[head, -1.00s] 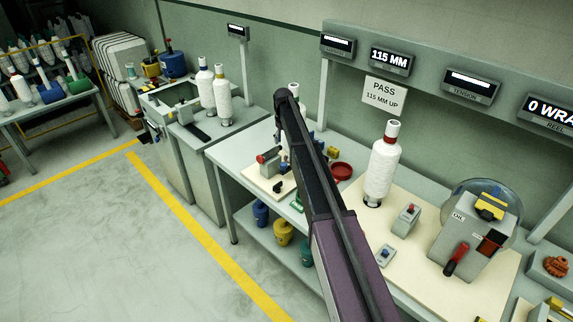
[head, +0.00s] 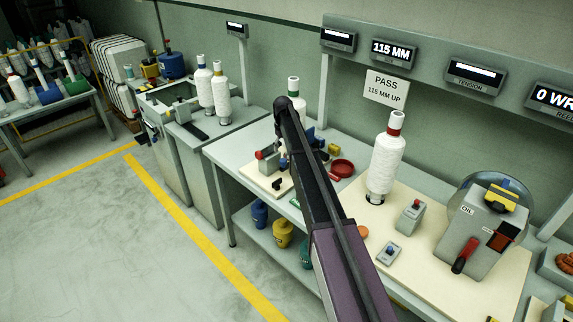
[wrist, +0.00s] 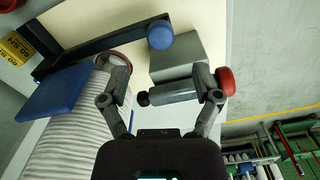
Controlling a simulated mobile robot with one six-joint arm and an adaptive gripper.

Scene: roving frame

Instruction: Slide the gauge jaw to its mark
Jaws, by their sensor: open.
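The gauge on the cream board shows in the wrist view as a grey block (wrist: 181,60), a dark rail (wrist: 95,50) with a blue knob (wrist: 160,36), and a blue plate (wrist: 55,92) that looks like the jaw. A grey spindle (wrist: 175,95) with a black end and a red cap (wrist: 226,81) lies beside the block. My gripper (wrist: 158,85) is open above the gauge; the spindle appears between its fingers, but contact cannot be told. In the head view the gauge block (head: 268,160) is partly behind my arm. No mark on the rail can be made out.
A white yarn cone (wrist: 65,135) stands close to my left finger. A yellow labelled block (wrist: 16,48) is at the upper left. In the head view a display (head: 394,52) reads 115 MM and a sign (head: 387,87) reads PASS 115 MM UP. The left floor is clear.

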